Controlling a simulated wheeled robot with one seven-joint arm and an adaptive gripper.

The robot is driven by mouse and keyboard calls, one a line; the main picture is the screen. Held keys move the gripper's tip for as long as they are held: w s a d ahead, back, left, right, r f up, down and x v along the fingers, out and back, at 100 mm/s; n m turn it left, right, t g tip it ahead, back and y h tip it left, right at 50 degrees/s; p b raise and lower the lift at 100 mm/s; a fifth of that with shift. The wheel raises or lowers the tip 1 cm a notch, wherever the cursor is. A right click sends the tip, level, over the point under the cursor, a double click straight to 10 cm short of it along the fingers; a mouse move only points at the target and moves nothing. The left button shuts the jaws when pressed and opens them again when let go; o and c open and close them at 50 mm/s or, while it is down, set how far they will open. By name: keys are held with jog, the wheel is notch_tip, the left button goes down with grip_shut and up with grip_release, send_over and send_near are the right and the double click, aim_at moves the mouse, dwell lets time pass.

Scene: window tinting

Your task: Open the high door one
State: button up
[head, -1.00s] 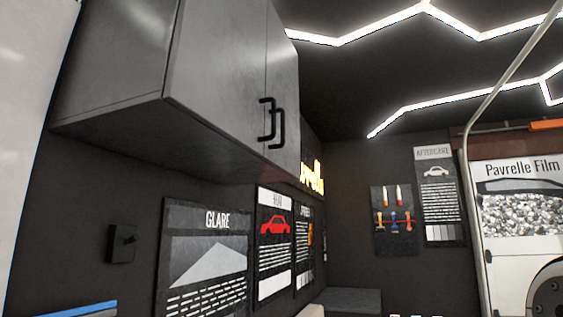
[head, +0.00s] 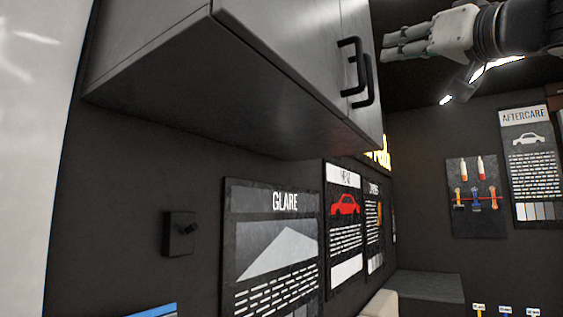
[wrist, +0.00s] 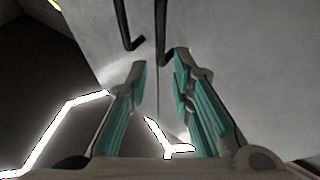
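A grey wall cabinet (head: 200,75) hangs high at the upper left in the head view. Its two doors, the near door (head: 290,35) and the far door (head: 358,25), look shut. Each has a black bar handle by the middle seam: the near handle (head: 358,68) and the far handle (head: 369,88). In the wrist view both handles show, one at the left (wrist: 123,25) and one in the centre (wrist: 161,30). My gripper (head: 386,46) is just right of the handles in the head view.
Below the cabinet, the dark wall carries a small black box (head: 180,233), a GLARE poster (head: 270,245) and other posters. A grey block (head: 430,286) stands at the lower right.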

aim_at(360, 58)
jog(key=p+x, duration=0.4)
jog(key=x, duration=0.7)
jog(key=shift+w+a+r+p, duration=0.15)
jog(key=shift+w+p, duration=0.15)
jog(key=shift+p, duration=0.05)
grip_shut()
